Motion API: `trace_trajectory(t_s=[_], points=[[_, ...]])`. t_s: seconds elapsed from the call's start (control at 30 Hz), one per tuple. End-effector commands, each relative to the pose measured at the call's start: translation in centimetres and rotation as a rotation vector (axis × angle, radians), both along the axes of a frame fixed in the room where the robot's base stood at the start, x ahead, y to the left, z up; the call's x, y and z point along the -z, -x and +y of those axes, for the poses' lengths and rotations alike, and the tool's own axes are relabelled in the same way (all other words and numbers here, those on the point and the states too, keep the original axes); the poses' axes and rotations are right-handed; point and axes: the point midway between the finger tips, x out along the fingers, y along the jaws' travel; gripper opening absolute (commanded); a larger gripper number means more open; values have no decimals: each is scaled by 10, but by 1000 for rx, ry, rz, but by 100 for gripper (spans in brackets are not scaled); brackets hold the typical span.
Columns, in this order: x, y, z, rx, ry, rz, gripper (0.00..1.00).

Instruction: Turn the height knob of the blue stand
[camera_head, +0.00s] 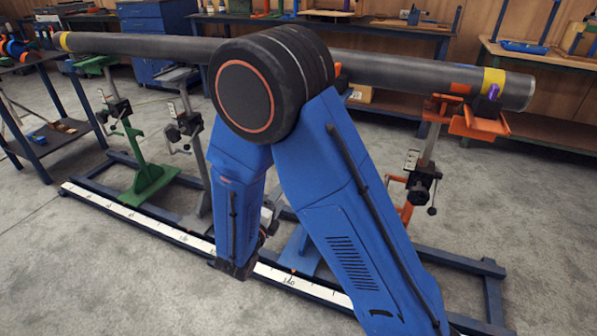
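The blue stand shows only as a blue foot (300,254) on the floor rail, between the two links of my blue arm. Its post, head and height knob are hidden behind my arm. A long dark grey pipe (420,72) with yellow bands near both ends runs across the picture, above the stands. My arm folds at a large black joint in front of the pipe, and its forearm hangs down toward the rail. My gripper cannot be made out. Small grey parts beside the forearm are too unclear to name.
A green stand (150,178) and a grey stand (188,130) stand left of my arm. An orange stand (478,123) stands right, under the pipe. A white scale strip (150,226) lies along the floor rail. A dark side table (55,150) is at left; workbenches line the back.

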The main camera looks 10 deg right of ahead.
Motion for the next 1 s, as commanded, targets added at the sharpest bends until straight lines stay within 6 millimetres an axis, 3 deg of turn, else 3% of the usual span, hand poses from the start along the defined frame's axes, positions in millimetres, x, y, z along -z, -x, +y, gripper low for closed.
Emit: trace_trajectory(t_s=[0.6, 0.8, 1.0], points=[[-2, 2, -1, 1, -924, -671, 72], [-3, 2, -1, 1, -1119, -813, 72], [-3, 0, -3, 2, -1178, -856, 72]])
